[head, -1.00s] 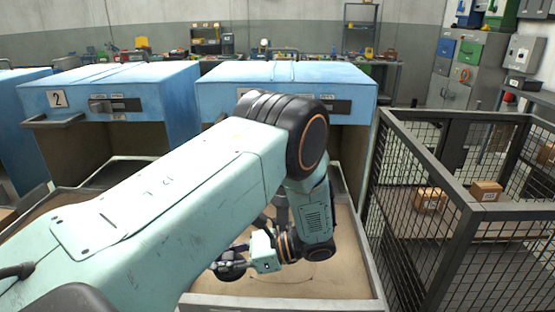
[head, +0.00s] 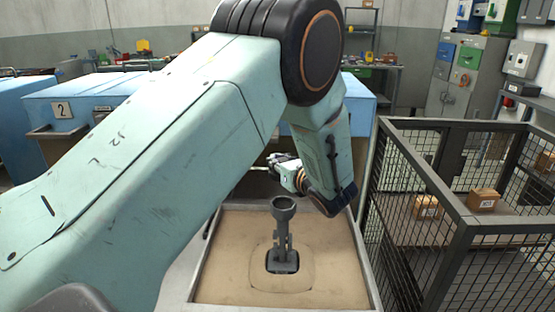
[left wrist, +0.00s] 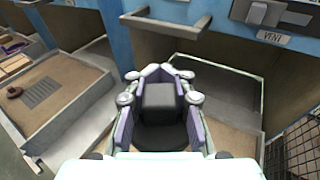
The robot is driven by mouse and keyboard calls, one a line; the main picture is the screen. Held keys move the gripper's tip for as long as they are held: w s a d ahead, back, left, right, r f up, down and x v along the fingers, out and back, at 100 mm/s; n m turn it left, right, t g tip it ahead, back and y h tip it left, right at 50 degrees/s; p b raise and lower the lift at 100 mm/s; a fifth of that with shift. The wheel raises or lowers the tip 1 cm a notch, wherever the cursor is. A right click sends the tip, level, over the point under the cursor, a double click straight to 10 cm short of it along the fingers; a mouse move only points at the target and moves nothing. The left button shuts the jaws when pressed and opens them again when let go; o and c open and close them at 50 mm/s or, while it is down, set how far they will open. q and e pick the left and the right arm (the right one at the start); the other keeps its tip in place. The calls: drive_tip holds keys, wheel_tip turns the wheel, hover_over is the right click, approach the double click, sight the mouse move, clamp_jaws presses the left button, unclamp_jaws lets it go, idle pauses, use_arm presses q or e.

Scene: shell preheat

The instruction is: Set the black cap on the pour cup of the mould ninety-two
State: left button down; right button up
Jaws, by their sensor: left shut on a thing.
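My left gripper (head: 282,166) shows in the head view behind and above a dark grey mould piece. In the left wrist view the left gripper (left wrist: 160,84) is shut on the black cap (left wrist: 159,104), a dark block with a wider round base, held clear of the trays. The mould (head: 281,263) is partly sunk in a sand tray, with a stem rising to a round, open pour cup (head: 284,204). No number is readable on it. The cap is not clear in the head view. My right gripper is not in view.
The sand tray has a metal rim (head: 374,280). A mesh cage (head: 420,190) with cardboard boxes (head: 484,199) stands close on the right. Blue cabinets (head: 60,105) stand behind. The left wrist view shows another tray (left wrist: 70,125) holding a small brown piece (left wrist: 14,92).

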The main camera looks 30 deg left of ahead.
use_arm(q)
drive_tip(key=shift+f+b, duration=2.6)
drive_tip(key=shift+f, duration=1.2)
drive_tip(key=shift+d, duration=0.1)
drive_tip(key=c, duration=1.1)
unclamp_jaws()
drive_tip(key=shift+o, duration=0.2)
drive_tip(key=shift+s, duration=0.1)
drive_tip(key=v, duration=0.7)
drive_tip(key=shift+d, duration=0.15)
drive_tip(key=shift+s+r, duration=0.1)
